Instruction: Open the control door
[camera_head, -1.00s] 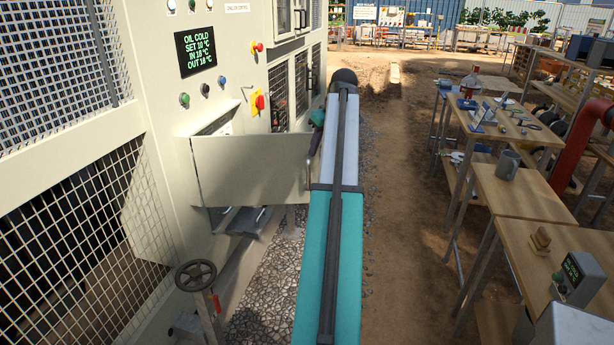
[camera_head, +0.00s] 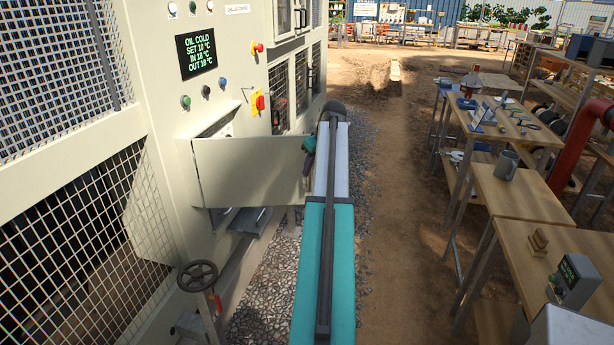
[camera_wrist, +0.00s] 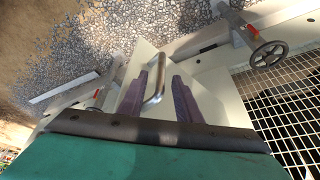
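The control door (camera_head: 250,172) is a plain cream panel, swung out from the chiller cabinet and standing well open. Its opening shows behind its top edge. In the wrist view the door (camera_wrist: 207,92) lies beyond my fingers, with its metal bar handle (camera_wrist: 160,78) between them. My gripper (camera_wrist: 163,82) has its two purple-grey fingers apart, with a visible gap around the handle. The handle is nearer the left finger; whether it touches is unclear. In the head view my gripper (camera_head: 309,146) is at the door's free edge, partly hidden by my arm.
The cabinet front carries a display (camera_head: 196,53), buttons and a red-yellow switch (camera_head: 259,102). A handwheel valve (camera_head: 198,277) stands below the door. Wooden workbenches (camera_head: 505,200) with tools line the right. The dirt ground (camera_head: 400,190) between is clear.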

